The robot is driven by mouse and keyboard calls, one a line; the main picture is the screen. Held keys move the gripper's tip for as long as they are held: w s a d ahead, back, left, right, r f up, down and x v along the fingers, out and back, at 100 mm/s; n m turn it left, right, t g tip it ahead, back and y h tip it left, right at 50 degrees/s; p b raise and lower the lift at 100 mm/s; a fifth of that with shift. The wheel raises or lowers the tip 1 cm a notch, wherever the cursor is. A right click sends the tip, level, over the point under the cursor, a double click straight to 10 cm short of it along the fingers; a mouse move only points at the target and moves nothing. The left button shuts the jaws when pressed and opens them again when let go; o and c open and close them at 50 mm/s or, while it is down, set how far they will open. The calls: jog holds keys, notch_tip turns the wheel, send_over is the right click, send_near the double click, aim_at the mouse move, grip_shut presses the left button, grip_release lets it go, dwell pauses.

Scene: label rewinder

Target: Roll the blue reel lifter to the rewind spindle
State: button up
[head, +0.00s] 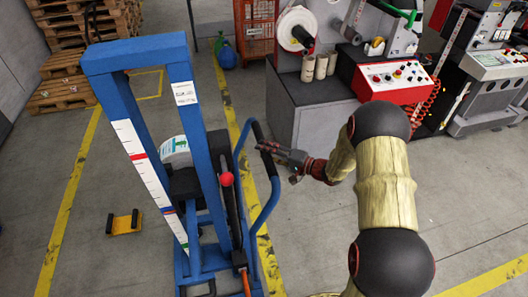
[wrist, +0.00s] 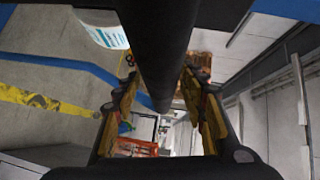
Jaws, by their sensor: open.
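The blue reel lifter (head: 187,90) stands upright on the floor left of centre in the head view. It has a tall blue frame, a scale strip, a red knob and a white-labelled reel (head: 175,150). A curved blue push handle with a black grip (head: 258,132) is on its right side. My gripper (head: 268,150) is at this handle, reaching in from the right. In the wrist view my open gripper (wrist: 160,122) has a dark bar (wrist: 163,55) between its fingers, with gaps visible. A machine with a white reel (head: 296,30) stands behind; I cannot tell which part is the rewind spindle.
A grey cabinet (head: 310,110) with cardboard cores (head: 314,67) and a red control box (head: 395,78) stand behind my arm. Wooden pallets (head: 62,72) are at the back left. A yellow-orange block (head: 124,223) lies on the floor left of the lifter. Floor is clear at lower right.

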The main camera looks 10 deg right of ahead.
jog(key=shift+w+a, duration=0.2)
jog(key=shift+a, duration=0.05)
jog(key=shift+c, duration=0.4)
grip_shut()
dwell(0.4)
